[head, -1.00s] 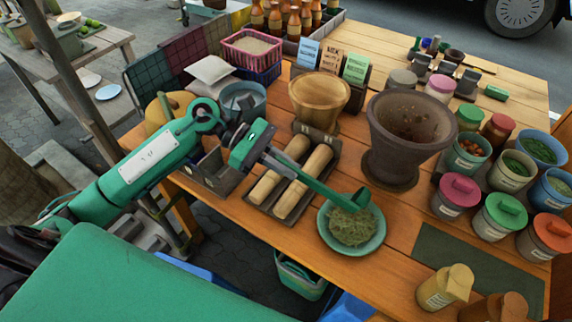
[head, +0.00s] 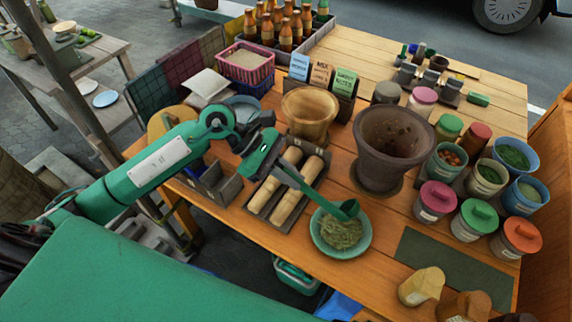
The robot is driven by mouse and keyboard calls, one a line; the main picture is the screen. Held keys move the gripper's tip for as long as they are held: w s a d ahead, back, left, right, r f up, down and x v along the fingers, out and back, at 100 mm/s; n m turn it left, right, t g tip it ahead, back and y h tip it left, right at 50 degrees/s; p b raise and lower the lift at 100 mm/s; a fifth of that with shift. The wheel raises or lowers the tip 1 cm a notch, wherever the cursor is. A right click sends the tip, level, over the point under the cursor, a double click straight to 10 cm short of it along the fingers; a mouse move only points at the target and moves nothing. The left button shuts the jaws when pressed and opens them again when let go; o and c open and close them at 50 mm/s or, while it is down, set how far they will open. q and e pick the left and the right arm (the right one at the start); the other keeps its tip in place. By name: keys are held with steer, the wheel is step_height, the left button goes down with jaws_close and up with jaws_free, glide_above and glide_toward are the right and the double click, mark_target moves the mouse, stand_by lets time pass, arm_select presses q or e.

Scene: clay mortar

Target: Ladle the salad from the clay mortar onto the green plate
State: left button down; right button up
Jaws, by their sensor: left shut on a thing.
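My left gripper (head: 265,150) is shut on the handle of a green ladle (head: 345,210). The ladle slants down to the right, with its bowl over the upper edge of the green plate (head: 364,243). A heap of shredded green salad (head: 341,232) lies on the plate. The large brown clay mortar (head: 372,158) stands behind and to the right of the plate. Its visible inside shows only dark specks on the walls; its bottom is hard to make out. I cannot tell whether the ladle bowl holds anything. My right gripper is not in view.
Two wooden rollers (head: 297,190) lie in a dark tray left of the plate. A wooden bowl (head: 309,112) stands behind them. Lidded pots and tubs (head: 437,197) crowd the right side.

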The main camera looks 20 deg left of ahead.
arm_select(q)
steer(key=shift+s+d+r+t+y+p, duration=0.1)
steer(key=shift+d+r+y+p, duration=0.65)
steer(key=shift+p, duration=1.05)
steer(key=shift+s+d+r+t+y+p, duration=0.15)
steer(key=shift+d+r+y+p, duration=0.35)
steer(key=shift+r+p, duration=0.95)
steer(key=shift+s+d+r+t+y+p, duration=0.1)
steer(key=shift+d+r+y+p, duration=0.4)
steer(key=shift+p, duration=1.7)
steer(key=s+d+r+t+y+p, duration=0.1)
steer(key=d+y+p, duration=0.3)
steer(key=d+y, duration=0.3)
steer(key=shift+s+d+r+m, duration=0.35)
steer(key=shift+s+d+m, duration=0.05)
steer(key=shift+d, duration=0.8)
